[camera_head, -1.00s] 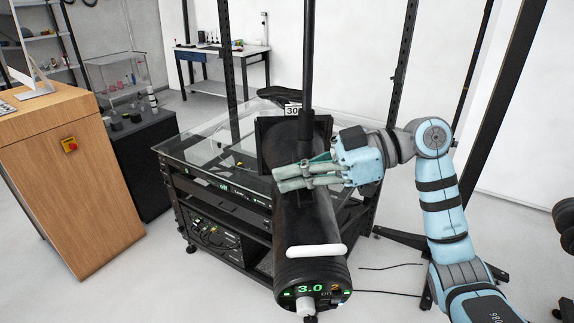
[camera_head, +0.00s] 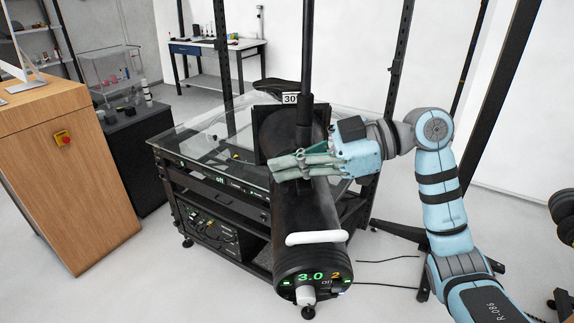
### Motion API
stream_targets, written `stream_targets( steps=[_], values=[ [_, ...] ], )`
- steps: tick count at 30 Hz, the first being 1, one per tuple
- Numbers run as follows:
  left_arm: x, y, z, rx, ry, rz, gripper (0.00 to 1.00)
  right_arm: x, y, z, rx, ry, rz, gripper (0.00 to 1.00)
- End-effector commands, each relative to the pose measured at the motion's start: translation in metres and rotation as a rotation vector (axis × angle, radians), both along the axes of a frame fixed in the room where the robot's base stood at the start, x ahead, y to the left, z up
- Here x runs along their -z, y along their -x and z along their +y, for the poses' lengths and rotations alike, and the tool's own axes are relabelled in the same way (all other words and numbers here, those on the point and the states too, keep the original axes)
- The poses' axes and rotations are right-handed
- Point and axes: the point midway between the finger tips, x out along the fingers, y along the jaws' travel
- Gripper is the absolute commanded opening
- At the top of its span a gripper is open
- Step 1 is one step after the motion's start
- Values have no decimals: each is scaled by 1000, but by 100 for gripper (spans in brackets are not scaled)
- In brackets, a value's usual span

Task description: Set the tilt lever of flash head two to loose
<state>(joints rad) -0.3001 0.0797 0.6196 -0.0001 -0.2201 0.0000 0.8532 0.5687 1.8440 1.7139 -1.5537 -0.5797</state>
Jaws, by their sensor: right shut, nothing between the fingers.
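Flash head two (camera_head: 318,215) is a black cylinder hanging on a dark vertical pole. Its rear panel (camera_head: 312,278) faces me and shows a green "3.0", an orange "2" and "on". A white handle bar (camera_head: 316,238) lies across its top near that end. My right gripper (camera_head: 277,168) reaches in from the right, its pale green fingers shut and empty, across the upper side of the head beside the pole. The fingers hide the place where head and pole meet, so I cannot make out the tilt lever. My left gripper is out of view.
A glass-topped turntable cart (camera_head: 200,140) stands behind and left of the head. A wooden cabinet (camera_head: 70,170) with a red-and-yellow button stands at left. A workbench (camera_head: 217,48) is at the back. Black uprights (camera_head: 398,60) rise near my right arm.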

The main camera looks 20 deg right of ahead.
Motion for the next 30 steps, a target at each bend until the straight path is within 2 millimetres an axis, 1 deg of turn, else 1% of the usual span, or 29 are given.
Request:
stream_targets(
  steps=[8,21,30],
  values=[
    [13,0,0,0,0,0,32,7,2,0,1,21,-70,0],
    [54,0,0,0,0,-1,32,25,6,1,2,95,-341,0],
    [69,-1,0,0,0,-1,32,30,7,1,1,128,-466,0]
  ],
)
